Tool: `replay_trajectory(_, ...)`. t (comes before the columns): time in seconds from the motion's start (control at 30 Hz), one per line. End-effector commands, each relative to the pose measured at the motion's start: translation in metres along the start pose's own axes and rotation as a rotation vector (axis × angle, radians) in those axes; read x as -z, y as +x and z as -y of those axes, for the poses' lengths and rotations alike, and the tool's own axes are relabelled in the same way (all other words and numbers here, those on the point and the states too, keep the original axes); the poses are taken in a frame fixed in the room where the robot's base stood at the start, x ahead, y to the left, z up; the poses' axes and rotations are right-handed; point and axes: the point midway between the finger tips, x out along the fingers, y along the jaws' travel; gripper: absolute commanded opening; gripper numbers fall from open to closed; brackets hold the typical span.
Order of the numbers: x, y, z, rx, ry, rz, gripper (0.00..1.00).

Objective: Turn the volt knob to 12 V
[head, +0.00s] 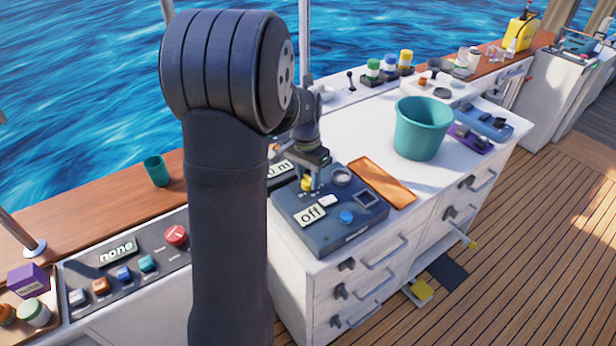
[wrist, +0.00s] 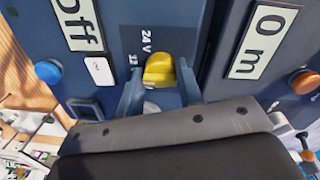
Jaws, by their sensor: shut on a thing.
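The yellow volt knob (wrist: 159,68) sits on the dark blue panel box (head: 330,238), beside printed marks "24 V" and "12". In the wrist view my gripper (wrist: 160,85) has one finger on each side of the knob and is shut on it. In the head view the knob (head: 308,184) shows under my gripper (head: 312,178) at the box's back left. The knob's lower part is hidden between the fingers, and I cannot tell which mark it points to. A display on the box (head: 311,215) reads "off".
The box also has a blue button (head: 346,217) and a white switch. A second panel with a "0 m" display (wrist: 263,41) lies close beside it. An orange tray (head: 382,181) and a teal bucket (head: 421,130) stand to the right on the white counter.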

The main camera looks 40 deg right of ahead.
Motion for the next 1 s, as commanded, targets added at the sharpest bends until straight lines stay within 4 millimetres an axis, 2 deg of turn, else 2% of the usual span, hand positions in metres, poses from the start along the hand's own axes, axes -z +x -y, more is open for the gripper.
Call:
replay_trajectory(0.53,0.0,-0.0013,0.003,0.006,0.025,-0.001,0.1)
replay_trajectory(0.57,0.0001,-0.0013,0.0031,0.006,0.025,-0.001,0.35)
replay_trajectory(0.67,0.0001,-0.0012,0.0027,0.005,0.025,-0.001,0.53)
replay_trajectory(1.0,0.0004,-0.0039,0.0011,0.002,0.026,-0.001,0.53)
